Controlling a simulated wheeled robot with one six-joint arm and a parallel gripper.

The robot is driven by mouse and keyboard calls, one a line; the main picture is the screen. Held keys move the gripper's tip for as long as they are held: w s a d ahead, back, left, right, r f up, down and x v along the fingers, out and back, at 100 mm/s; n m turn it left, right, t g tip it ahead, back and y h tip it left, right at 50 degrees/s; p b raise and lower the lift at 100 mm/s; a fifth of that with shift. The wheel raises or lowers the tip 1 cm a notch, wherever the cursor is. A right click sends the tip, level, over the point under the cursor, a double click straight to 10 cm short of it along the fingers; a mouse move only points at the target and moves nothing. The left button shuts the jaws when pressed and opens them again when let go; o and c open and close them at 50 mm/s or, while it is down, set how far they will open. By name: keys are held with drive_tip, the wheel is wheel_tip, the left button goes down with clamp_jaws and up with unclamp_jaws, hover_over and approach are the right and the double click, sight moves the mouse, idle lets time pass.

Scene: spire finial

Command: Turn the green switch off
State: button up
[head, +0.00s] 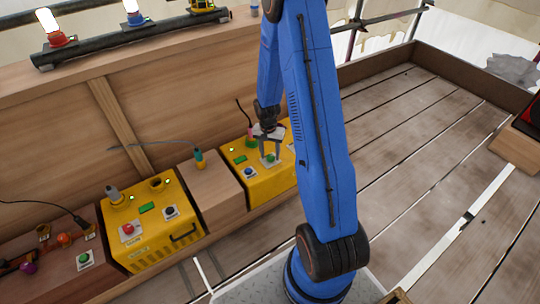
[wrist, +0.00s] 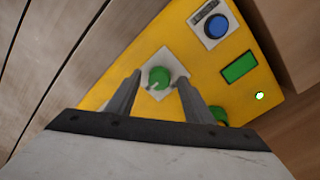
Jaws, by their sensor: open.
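The green switch (wrist: 159,77) is a round knob on a white square plate, set on a yellow box (wrist: 205,70). In the wrist view it shows between my two fingertips, with a pale pointer mark toward its lower left. My gripper (wrist: 159,80) is open, one finger on each side of the knob; I cannot tell whether either touches it. In the head view the green switch (head: 270,159) sits just below my gripper (head: 269,151), on top of the right yellow box (head: 263,186). A lit green lamp (wrist: 260,96) is on the same box.
A blue button (wrist: 216,27) and a green display (wrist: 239,67) are beside the knob. A wooden block (head: 211,190) separates this box from another yellow box (head: 155,246) with a red button. Another green switch (head: 84,258) is at far left.

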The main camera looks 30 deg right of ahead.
drive_tip(key=shift+f, duration=0.6)
drive_tip(key=c, duration=1)
drive_tip(key=shift+c, duration=0.2)
